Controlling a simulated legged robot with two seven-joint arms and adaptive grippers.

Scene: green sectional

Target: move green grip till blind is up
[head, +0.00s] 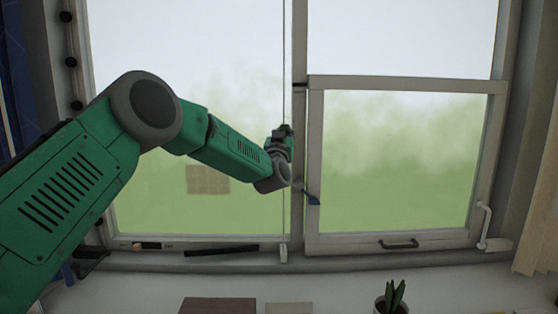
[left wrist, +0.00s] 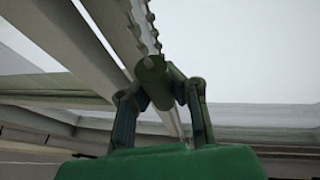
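The green grip (left wrist: 154,82) is a small dark green cylinder on a beaded cord (left wrist: 142,25), seen in the left wrist view. My left gripper (left wrist: 158,88) has one finger on each side of the grip, and the fingertips appear closed against it. In the head view my left gripper (head: 285,135) is at the thin vertical cord (head: 284,60) in front of the window, near its middle post. The grip is hidden by the gripper there. No blind fabric can be made out clearly. My right gripper is not in view.
The right window sash (head: 400,85) has a dark handle (head: 398,244) at its bottom. A potted plant (head: 392,297) and a brown box (head: 217,306) stand below the window. A curtain (head: 540,200) hangs at right.

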